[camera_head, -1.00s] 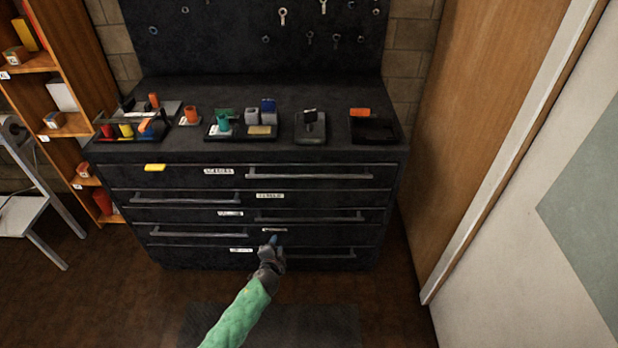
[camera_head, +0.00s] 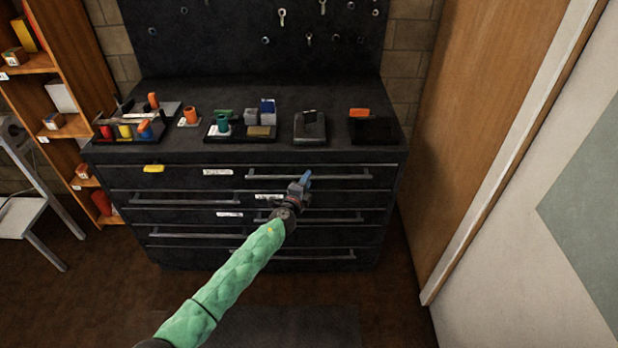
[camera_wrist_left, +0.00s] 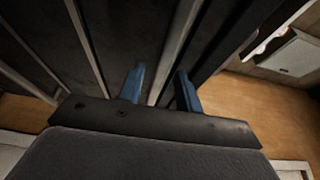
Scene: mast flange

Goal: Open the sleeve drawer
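A dark drawer cabinet (camera_head: 180,182) has several closed drawers with grey bar handles and small white labels. The labels are too small to read, so I cannot tell which one says sleeve. My left gripper (camera_head: 305,177) is in front of the cabinet, close to the top right bar handle (camera_head: 340,174). In the left wrist view my left gripper (camera_wrist_left: 160,80) has its two blue fingers apart. A grey bar (camera_wrist_left: 178,50) runs through the gap between them; I cannot tell whether either finger touches it. My right gripper is not in view.
The cabinet top holds trays of small parts (camera_head: 240,131) and a yellow tag (camera_head: 153,168) sits on the top drawer front. A wooden shelf (camera_head: 60,60) and a white stool (camera_head: 30,215) stand left. A wooden door (camera_head: 490,110) is right. Floor before the cabinet is free.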

